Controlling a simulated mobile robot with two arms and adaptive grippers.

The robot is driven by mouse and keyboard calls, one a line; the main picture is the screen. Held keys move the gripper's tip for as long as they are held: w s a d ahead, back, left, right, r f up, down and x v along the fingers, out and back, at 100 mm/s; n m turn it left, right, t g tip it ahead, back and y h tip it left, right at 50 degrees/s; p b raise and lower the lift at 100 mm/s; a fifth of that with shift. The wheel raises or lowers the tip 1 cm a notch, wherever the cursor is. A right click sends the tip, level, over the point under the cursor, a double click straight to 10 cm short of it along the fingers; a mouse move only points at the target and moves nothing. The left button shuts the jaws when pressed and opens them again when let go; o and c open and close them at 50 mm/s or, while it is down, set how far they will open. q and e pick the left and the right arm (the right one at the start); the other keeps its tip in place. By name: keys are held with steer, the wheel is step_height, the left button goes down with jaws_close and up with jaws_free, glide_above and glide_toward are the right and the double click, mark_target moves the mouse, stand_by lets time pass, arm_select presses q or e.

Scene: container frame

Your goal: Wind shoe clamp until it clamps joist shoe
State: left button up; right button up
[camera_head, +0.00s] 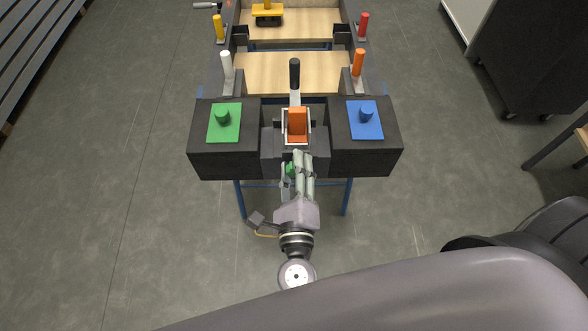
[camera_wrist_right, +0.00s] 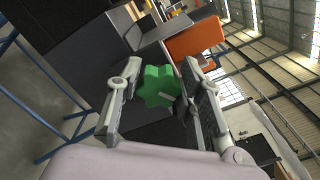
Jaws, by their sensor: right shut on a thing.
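The shoe clamp's green star-shaped knob (camera_wrist_right: 158,86) sits between the fingers of my right gripper (camera_wrist_right: 162,100) in the right wrist view. The gripper is shut on this knob. In the head view my right gripper (camera_head: 298,163) reaches in from the front, and a bit of the green knob (camera_head: 289,169) shows beside its fingers. Just beyond it, an orange block (camera_head: 297,121) stands within a pale U-shaped metal piece, which looks like the joist shoe (camera_head: 285,127). I cannot tell whether the clamp touches the shoe. My left gripper is not in view.
Dark blocks flank the clamp, topped with a green plate (camera_head: 224,133) and a blue plate (camera_head: 365,130). A black upright handle (camera_head: 294,73) stands behind the shoe. White (camera_head: 226,64) and orange (camera_head: 358,62) handles stand farther back. The floor around the frame is clear.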

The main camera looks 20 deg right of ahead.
steer(key=shift+f+m, duration=0.1)
steer(key=shift+m, duration=0.3)
steer(key=o, duration=1.2)
steer(key=shift+c, duration=0.2)
steer(key=shift+s, duration=0.1)
steer(key=v, duration=1.1)
steer(key=shift+s, duration=0.4)
steer(key=shift+a, duration=0.15)
